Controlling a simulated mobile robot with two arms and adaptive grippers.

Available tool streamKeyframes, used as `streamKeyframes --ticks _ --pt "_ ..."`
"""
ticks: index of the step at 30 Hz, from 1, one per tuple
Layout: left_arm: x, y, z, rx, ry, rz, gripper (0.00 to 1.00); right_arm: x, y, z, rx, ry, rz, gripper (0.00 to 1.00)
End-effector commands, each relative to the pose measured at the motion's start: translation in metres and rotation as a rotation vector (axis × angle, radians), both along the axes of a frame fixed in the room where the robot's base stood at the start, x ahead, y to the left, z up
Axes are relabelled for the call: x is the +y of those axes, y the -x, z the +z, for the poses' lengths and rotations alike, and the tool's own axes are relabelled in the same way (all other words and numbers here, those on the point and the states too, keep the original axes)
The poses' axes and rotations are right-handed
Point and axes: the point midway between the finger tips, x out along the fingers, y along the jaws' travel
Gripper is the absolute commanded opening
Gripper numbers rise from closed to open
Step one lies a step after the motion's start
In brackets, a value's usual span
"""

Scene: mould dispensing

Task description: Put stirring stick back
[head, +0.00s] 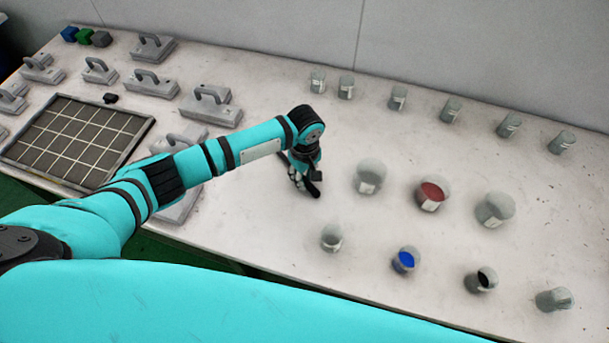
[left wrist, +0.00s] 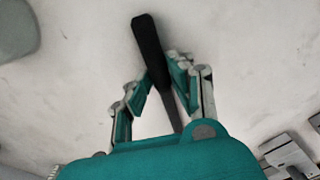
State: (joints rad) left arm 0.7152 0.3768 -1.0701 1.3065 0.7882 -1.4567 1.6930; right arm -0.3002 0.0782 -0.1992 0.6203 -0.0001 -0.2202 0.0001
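The stirring stick shows as a long dark stick with a thicker black end in the left wrist view (left wrist: 148,45). It runs between the two fingers of my left gripper (left wrist: 161,76), and its lower part passes out of sight behind the gripper body. The fingertips are close in on either side of it, so the gripper looks shut on it. In the head view the black stick (head: 315,190) slants under my left gripper (head: 302,178), low over the table; contact with the tabletop cannot be told. My right gripper is not in view.
Right of the gripper stand a grey container (head: 369,178), a red-filled one (head: 431,194) and another grey one (head: 495,210). Smaller cups, one blue-filled (head: 404,261), stand in front. Several small cups line the back. A gridded tray (head: 132,161) and handled blocks (head: 212,106) are left.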

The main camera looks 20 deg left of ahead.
Motion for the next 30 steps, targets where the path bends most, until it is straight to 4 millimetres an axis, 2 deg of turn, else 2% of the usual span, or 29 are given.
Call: streamKeyframes --ticks 1,6,13,17,20,30 --pt "0.000 0.000 0.000 0.000 0.000 0.000 0.27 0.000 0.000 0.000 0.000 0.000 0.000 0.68" --pt "0.000 0.000 0.000 0.000 0.000 0.000 0.46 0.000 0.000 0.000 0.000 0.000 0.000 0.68" --pt "0.000 0.000 0.001 0.000 0.000 0.000 0.46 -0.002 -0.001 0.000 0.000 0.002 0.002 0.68" --pt "0.000 0.000 0.008 -0.001 0.001 0.000 0.46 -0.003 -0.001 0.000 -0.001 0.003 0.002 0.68" --pt "0.000 -0.001 0.024 -0.002 0.002 0.000 0.46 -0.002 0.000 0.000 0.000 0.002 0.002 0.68" --pt "0.000 0.000 0.094 -0.003 0.001 0.000 0.46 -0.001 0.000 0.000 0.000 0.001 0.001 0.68"
